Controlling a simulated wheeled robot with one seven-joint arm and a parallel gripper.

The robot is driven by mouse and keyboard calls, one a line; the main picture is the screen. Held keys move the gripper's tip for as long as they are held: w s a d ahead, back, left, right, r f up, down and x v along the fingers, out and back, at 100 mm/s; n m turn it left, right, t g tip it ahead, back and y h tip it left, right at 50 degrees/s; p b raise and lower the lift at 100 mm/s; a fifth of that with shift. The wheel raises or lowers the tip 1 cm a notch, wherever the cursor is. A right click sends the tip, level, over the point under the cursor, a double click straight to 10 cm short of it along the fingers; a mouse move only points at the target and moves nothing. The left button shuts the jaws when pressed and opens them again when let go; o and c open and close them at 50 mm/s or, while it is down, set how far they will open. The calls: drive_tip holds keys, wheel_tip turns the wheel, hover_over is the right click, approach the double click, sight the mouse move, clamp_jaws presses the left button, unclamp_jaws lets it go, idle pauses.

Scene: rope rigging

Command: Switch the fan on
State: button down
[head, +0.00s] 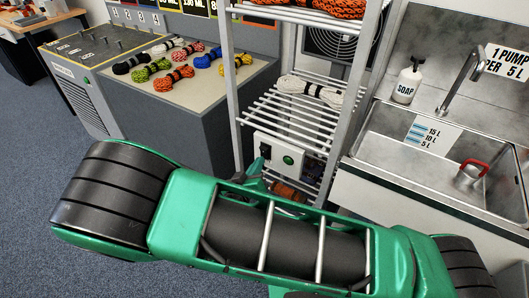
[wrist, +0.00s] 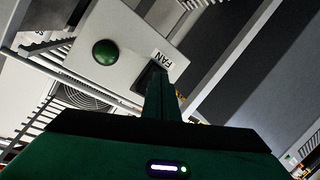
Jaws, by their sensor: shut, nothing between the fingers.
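The pale control box (head: 279,154) sits on the drying rack, with a round green button (head: 288,160) and a black switch (head: 265,150) on its face. In the wrist view the box face shows the green button (wrist: 106,52), a FAN label (wrist: 161,57) and the dark switch (wrist: 150,74) beneath the label. My gripper (wrist: 160,78) is shut and empty, its tips at or just in front of the switch and partly covering it. I cannot tell whether they touch. The fan (head: 338,40) is behind the rack, partly hidden by it; whether it turns is unclear.
The metal rack (head: 238,120) has posts and rods close around the box, with rope coils on its shelves. A sink (head: 440,150) with a soap bottle (head: 407,82) is at right. A grey counter (head: 205,92) with several rope coils is at left.

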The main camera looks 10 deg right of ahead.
drive_tip(key=shift+d+r, duration=0.1)
idle(0.7)
drive_tip(key=shift+w+d+r, duration=0.1)
drive_tip(key=shift+w+r, duration=0.05)
drive_tip(key=shift+w, duration=0.05)
drive_tip(key=shift+w+d+r, duration=0.5)
drive_tip(key=shift+r, duration=0.1)
idle(1.5)
drive_tip(key=shift+s+a+f, duration=0.35)
drive_tip(key=shift+f, duration=0.2)
drive_tip(key=shift+s+a+f, duration=0.1)
drive_tip(key=shift+s, duration=0.05)
drive_tip(key=s+a+f, duration=0.2)
drive_tip(key=s, duration=0.1)
drive_tip(key=shift+s+a+f, duration=0.2)
drive_tip(key=shift+a+f, duration=0.15)
